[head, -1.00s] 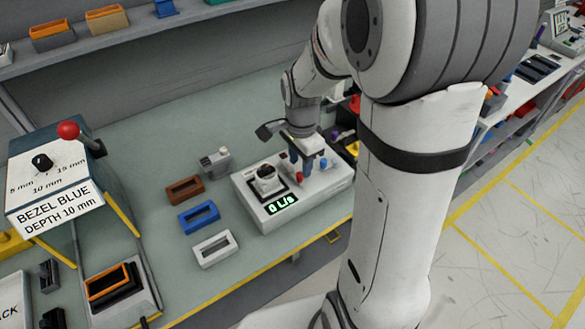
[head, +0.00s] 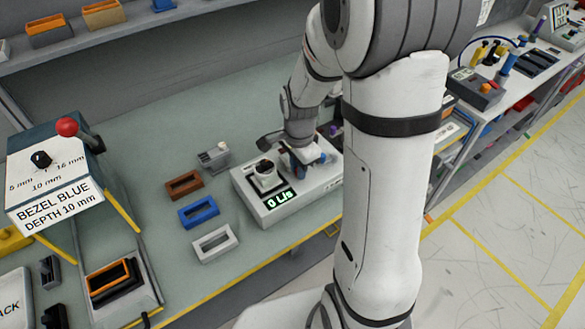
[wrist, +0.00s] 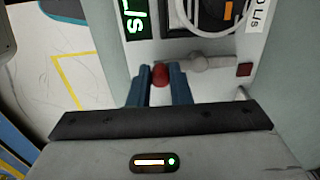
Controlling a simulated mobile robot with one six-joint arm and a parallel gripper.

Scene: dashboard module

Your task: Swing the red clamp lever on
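The red clamp lever's knob (wrist: 160,75) shows between my two blue fingertips in the wrist view. A pale grey bar (wrist: 210,63) lies to its right on the white test module (wrist: 110,50). My gripper (wrist: 159,80) has a finger on each side of the knob, with no clear gap, and looks shut on it. In the head view my gripper (head: 308,162) is low over the right part of the module (head: 265,212), beside the black-and-white fixture (head: 264,176). The module's green display reads "0 L/s". The lever itself is largely hidden there.
Brown (head: 184,186), blue (head: 199,212) and white (head: 214,243) bezels lie left of the module. A small grey block (head: 214,157) stands behind them. A sign box with a red-knobbed lever (head: 67,127) stands at far left. The bench between is clear.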

